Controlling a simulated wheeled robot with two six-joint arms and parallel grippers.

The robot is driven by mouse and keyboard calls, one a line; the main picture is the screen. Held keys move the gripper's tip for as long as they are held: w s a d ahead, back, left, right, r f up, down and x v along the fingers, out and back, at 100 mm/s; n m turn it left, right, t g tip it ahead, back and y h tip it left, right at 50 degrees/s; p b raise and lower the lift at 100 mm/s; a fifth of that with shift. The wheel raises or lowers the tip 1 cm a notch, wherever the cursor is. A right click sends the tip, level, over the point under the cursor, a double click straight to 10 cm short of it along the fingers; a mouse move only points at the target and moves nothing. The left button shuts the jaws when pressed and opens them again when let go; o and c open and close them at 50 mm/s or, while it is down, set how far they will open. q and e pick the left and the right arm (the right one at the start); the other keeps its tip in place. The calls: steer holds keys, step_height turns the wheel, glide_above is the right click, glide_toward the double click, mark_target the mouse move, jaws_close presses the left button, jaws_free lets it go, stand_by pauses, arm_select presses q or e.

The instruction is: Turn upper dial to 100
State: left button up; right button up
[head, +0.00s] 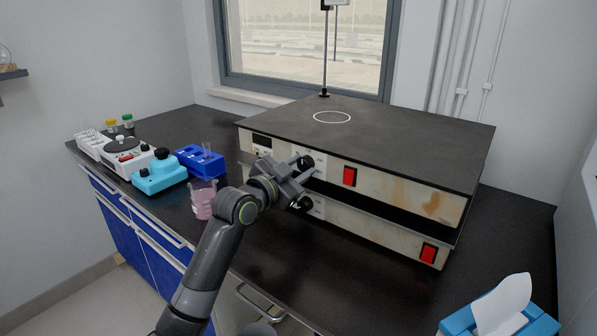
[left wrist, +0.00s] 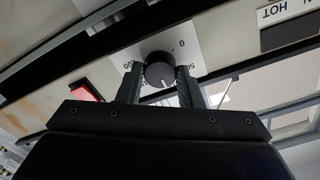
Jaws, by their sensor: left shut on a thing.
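The upper dial (head: 306,162) is a round black knob on the front panel of the upper unit of the stacked device (head: 400,198). My left gripper (head: 301,169) is at this dial. In the left wrist view the dial (left wrist: 159,69) lies between the two fingers of my left gripper (left wrist: 158,82), which is shut on it. A white plate (left wrist: 180,38) with printed numbers, including a 0, surrounds the dial. A pale pointer mark on the knob points toward the lower part of the wrist picture. My right gripper is not in view.
The lower dial (head: 303,203) sits just below my gripper. Red switches (head: 350,177) and (head: 429,253) are on the panels. A blue tissue box (head: 533,327) is at the front right.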

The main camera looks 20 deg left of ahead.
arm_select(q)
steer(key=shift+f, duration=0.1)
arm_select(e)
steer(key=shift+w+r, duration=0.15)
arm_select(q)
steer(key=o, duration=1)
steer(key=shift+s, duration=0.15)
steer(key=shift+p+v, duration=0.45)
steer(key=shift+v, duration=8.15)
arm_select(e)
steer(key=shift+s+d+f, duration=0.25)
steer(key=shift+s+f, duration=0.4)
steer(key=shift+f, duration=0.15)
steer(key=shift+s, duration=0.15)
